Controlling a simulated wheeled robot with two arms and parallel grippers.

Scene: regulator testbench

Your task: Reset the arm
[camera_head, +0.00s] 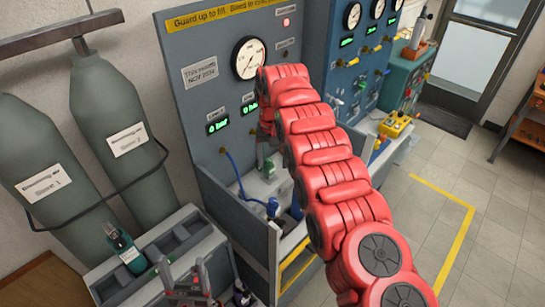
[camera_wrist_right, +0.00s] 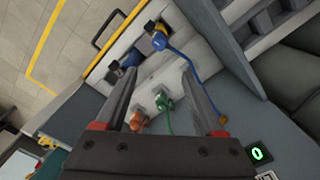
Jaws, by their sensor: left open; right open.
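My right arm (camera_head: 330,170), red and segmented, reaches from the lower right up to the testbench panel, then bends down in front of it. Its gripper is mostly hidden behind the arm in the head view. In the right wrist view the right gripper (camera_wrist_right: 158,76) is open, with nothing between its two dark fingers. They point towards the bench ledge, on either side of a green fitting (camera_wrist_right: 163,103); I cannot tell if they touch anything. My left gripper (camera_head: 187,282) is open and empty at the bottom of the head view, in front of the grey compartment tray (camera_head: 150,243).
The testbench panel (camera_head: 205,108) carries a gauge (camera_head: 248,58) and green displays. A blue hose (camera_wrist_right: 195,72) and an orange fitting (camera_wrist_right: 138,120) are close to the right gripper. A green device (camera_head: 127,252) stands at the tray. Gas cylinders (camera_head: 108,120) stand left. Floor at right is clear.

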